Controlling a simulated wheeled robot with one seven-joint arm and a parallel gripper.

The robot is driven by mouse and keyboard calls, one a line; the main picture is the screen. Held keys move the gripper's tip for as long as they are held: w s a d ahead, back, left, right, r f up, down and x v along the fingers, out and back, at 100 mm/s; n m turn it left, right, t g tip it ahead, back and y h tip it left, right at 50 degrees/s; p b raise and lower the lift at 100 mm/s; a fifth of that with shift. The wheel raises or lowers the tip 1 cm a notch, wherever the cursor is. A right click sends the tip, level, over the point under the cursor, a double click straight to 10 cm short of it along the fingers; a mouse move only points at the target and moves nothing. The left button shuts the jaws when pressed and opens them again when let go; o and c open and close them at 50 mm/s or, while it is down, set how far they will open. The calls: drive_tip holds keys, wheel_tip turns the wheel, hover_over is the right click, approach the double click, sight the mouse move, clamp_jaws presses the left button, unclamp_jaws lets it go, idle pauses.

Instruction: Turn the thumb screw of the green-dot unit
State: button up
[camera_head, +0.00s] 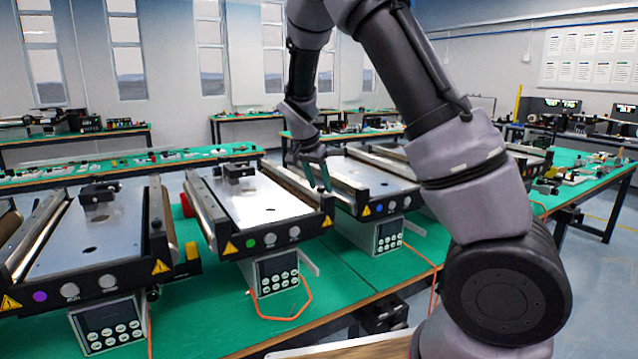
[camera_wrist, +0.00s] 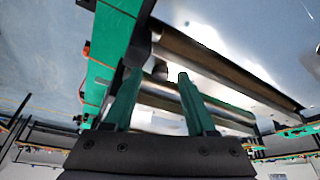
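The green-dot unit (camera_head: 258,205) is the middle mini conveyor in the head view, with a green dot (camera_head: 250,243) on its black front panel. My gripper (camera_head: 319,182) is over this unit's right side, near the roller, pointing down. In the wrist view its two green fingers (camera_wrist: 158,76) are apart with a gap between them. A small dark knob (camera_wrist: 160,69), which looks like the thumb screw, shows in that gap, beside the end of a metal roller (camera_wrist: 205,62). I cannot tell how far it is from the fingertips. In the head view the screw is not clearly visible.
A purple-dot conveyor (camera_head: 95,240) stands to the left and a blue-dot conveyor (camera_head: 372,180) close to the right. A keypad box (camera_head: 277,272) and orange cable are in front of the green-dot unit. The green table (camera_head: 225,320) has bare room in front.

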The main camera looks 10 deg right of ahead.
drive_tip(key=v, duration=1)
drive_tip(key=shift+a+r, duration=0.2)
drive_tip(key=shift+r, duration=0.15)
drive_tip(key=shift+s, duration=0.1)
drive_tip(key=s+d+r+n+t+y, duration=0.1)
drive_tip(key=s+d+r, duration=0.2)
drive_tip(key=s, duration=0.6)
drive_tip(key=s+d+r+n+t+y, duration=0.1)
drive_tip(key=s+d+r+n+y, duration=0.1)
drive_tip(key=s, duration=0.7)
drive_tip(key=s+d+r+n+t+y, duration=0.2)
drive_tip(key=s+d+r, duration=0.3)
drive_tip(key=s, duration=0.4)
drive_tip(key=shift+r, duration=0.2)
